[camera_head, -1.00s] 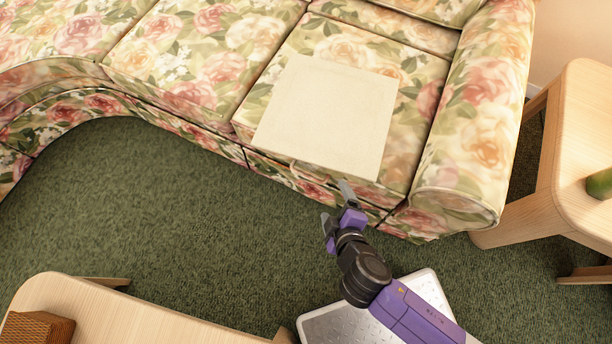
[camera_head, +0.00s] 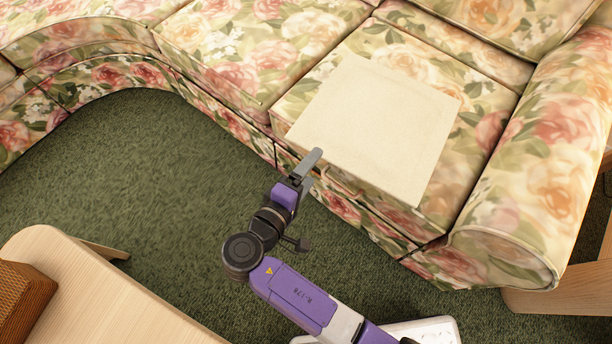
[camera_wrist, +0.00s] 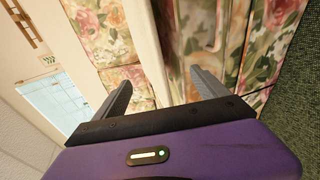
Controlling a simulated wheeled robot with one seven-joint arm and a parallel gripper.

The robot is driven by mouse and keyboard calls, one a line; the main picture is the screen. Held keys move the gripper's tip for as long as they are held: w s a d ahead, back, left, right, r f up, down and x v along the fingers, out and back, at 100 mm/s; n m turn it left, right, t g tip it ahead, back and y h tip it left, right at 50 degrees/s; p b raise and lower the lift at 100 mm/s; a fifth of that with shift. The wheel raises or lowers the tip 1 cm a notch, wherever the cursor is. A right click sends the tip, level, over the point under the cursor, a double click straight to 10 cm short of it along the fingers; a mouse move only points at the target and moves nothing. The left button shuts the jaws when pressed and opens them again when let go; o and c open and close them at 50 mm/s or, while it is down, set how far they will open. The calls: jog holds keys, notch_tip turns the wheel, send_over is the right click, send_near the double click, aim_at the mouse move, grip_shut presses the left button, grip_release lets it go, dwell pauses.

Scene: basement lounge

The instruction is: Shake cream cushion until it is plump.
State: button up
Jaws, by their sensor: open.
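The cream cushion (camera_head: 380,125) is a flat, thin-looking square lying on the floral sofa's right-hand seat, its near edge at the seat's front. My gripper (camera_head: 309,165) is at the cushion's near left corner, in front of the sofa. One finger shows clearly in the head view and overlaps the corner in the picture; contact cannot be told. In the wrist view my gripper (camera_wrist: 162,85) has its fingers wide apart. A pale strip (camera_wrist: 146,35), apparently the cushion seen edge-on, lies between their directions. A thin loop (camera_wrist: 218,35) shows against the floral cloth.
The floral sofa (camera_head: 225,45) curves away to the left, with a thick arm (camera_head: 540,190) at the right. A pale wooden table (camera_head: 90,290) bearing a woven brown object (camera_head: 25,300) stands at lower left. Green carpet (camera_head: 130,190) between is clear.

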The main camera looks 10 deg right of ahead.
aim_at(322, 158)
jog(key=shift+b+x, duration=1.05)
jog(key=shift+x, duration=3.05)
